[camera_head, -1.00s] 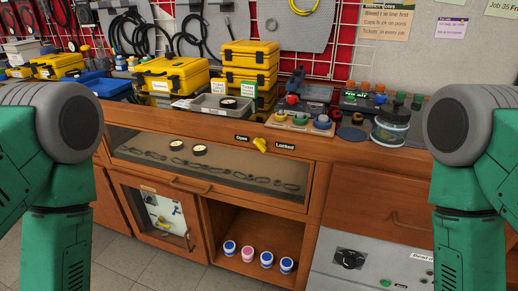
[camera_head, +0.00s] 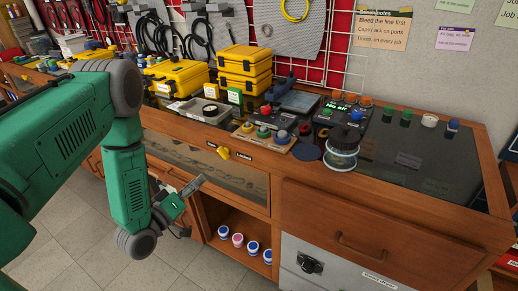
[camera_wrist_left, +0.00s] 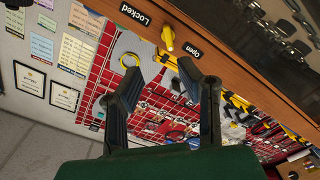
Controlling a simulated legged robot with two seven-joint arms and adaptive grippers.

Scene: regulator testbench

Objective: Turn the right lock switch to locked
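The yellow lock switch (camera_head: 223,152) sits on the front wooden edge of the bench, between the Open label (camera_head: 211,147) on its left and the Locked label (camera_head: 243,155) on its right. Which label its lever points to is too small to tell surely. My left gripper (camera_head: 193,203) is in front of the cabinet, below and apart from the switch. In the left wrist view, the gripper (camera_wrist_left: 160,72) has its two fingers spread with nothing between them. The switch (camera_wrist_left: 168,40) shows there beyond the fingertips, with the labels upside down. My right gripper is out of view.
A glass-fronted drawer (camera_head: 185,165) lies below the switch, with an open shelf (camera_head: 225,222) of small jars under it. A board with coloured knobs (camera_head: 265,138) and a clear jar (camera_head: 342,150) stand on the bench above. The floor at left is clear.

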